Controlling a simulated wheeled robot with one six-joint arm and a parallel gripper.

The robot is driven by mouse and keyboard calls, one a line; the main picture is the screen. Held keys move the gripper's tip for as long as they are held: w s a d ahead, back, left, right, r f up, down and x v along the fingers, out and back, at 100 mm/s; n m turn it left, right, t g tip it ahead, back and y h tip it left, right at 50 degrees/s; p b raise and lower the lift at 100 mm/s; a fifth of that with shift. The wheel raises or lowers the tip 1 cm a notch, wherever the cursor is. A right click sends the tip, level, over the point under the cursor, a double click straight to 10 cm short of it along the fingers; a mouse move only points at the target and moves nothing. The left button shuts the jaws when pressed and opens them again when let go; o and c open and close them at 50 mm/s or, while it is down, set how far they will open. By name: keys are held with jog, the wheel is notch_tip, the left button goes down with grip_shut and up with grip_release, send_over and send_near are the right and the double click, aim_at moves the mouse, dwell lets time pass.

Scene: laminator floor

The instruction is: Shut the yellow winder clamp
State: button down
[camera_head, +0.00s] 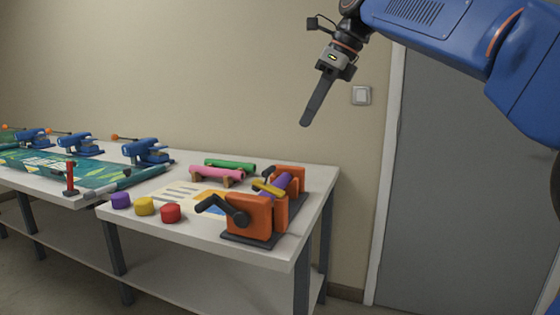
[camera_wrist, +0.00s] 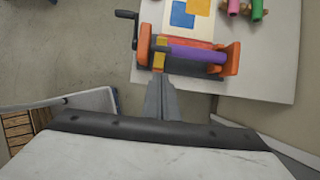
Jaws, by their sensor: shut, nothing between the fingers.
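The orange winder (camera_head: 249,216) stands at the right end of the white table, with a black crank on its near side and a purple roll (camera_head: 281,185) between its end plates. The yellow clamp (camera_head: 268,187) is a bar at the top of the winder beside the purple roll. In the wrist view the yellow clamp (camera_wrist: 159,61) shows just beyond my fingertips. I cannot tell how far it stands open. My gripper (camera_head: 305,122) is shut and empty, pointing down, well above and behind the winder in the head view. It also shows in the wrist view (camera_wrist: 161,84).
The white table (camera_head: 285,248) holds a printed sheet, purple, yellow and red knobs (camera_head: 171,213), and pink (camera_head: 217,173) and green rolls. Blue clamps (camera_head: 147,152) and a green mat lie at left. A grey door (camera_head: 460,190) stands at right. The air above the winder is clear.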

jog(key=f, duration=0.1)
send_near(270, 168)
jog(key=f, duration=0.3)
jog(key=a+f, duration=0.1)
jog(key=f, duration=0.1)
jog(key=shift+w+f, duration=0.2)
jog(key=shift+f, duration=0.05)
jog(key=shift+w+a+f, duration=0.15)
jog(key=shift+a+f, duration=0.15)
jog(key=shift+a, duration=0.15)
jog(key=shift+w+a+f+h, duration=0.1)
jog(key=shift+w+a+h, duration=0.15)
jog(key=shift+a+h, duration=0.35)
jog(key=shift+w+a+f, duration=0.15)
jog(key=shift+a, duration=0.3)
jog(key=shift+w+a+f, duration=0.1)
jog(key=shift+w+a, duration=0.05)
jog(key=shift+a, duration=0.25)
